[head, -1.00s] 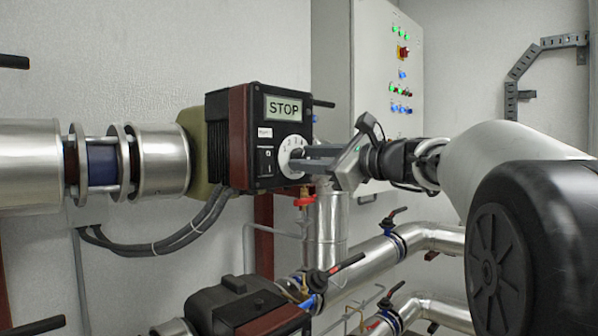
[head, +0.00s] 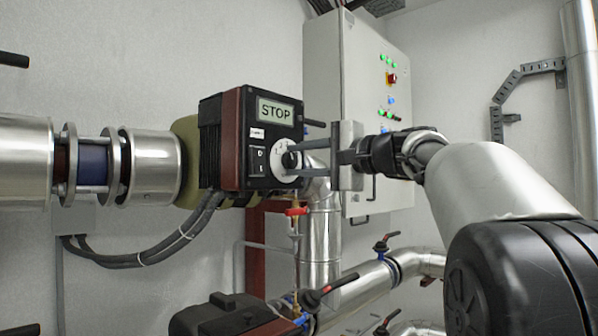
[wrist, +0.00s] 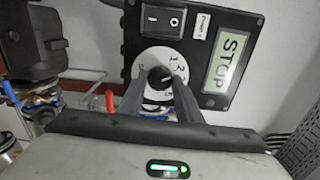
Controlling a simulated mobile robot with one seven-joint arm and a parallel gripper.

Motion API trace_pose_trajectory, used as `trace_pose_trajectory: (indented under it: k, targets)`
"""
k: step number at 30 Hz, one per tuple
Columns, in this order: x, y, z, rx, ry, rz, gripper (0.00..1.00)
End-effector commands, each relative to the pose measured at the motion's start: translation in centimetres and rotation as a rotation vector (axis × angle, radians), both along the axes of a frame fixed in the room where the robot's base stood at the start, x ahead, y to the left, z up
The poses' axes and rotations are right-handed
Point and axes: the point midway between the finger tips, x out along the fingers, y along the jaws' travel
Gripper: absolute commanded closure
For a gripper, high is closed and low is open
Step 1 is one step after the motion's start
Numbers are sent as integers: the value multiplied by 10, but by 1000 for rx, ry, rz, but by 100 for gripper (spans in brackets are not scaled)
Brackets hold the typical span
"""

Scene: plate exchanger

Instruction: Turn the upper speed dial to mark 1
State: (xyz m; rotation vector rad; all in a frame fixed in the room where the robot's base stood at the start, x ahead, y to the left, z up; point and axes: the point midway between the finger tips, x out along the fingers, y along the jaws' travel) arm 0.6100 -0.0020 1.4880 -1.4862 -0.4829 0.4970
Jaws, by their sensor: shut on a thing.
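The upper speed dial (head: 281,176) is a white disc with printed numbers on the black front of the upper pump's control box (head: 240,140). It also shows in the wrist view (wrist: 147,62), with marks 1, 2 and 3 readable beside the knob. Its black centre knob (wrist: 159,77) sits between my two fingertips. My gripper (head: 292,160) reaches in from the right and is shut on this knob. My fingers hide part of the dial's lower rim in the wrist view. I cannot tell clearly which mark the knob points at.
A display (head: 275,111) reading STOP is above the dial, and a rocker switch (head: 259,167) is left of it. A red-handled valve (head: 296,212) is below. A second pump (head: 228,318) sits lower down. A grey control cabinet (head: 350,60) stands behind my gripper.

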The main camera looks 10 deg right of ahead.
Motion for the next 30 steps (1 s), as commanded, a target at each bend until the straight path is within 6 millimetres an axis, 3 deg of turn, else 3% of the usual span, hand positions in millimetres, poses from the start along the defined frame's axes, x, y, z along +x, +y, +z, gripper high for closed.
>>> trace_pose_trajectory:
  k: [15, 30]
  targets:
    - [0, 0, -2, -358, -259, 0, 91]
    - [0, 0, -1, -498, -359, 1, 91]
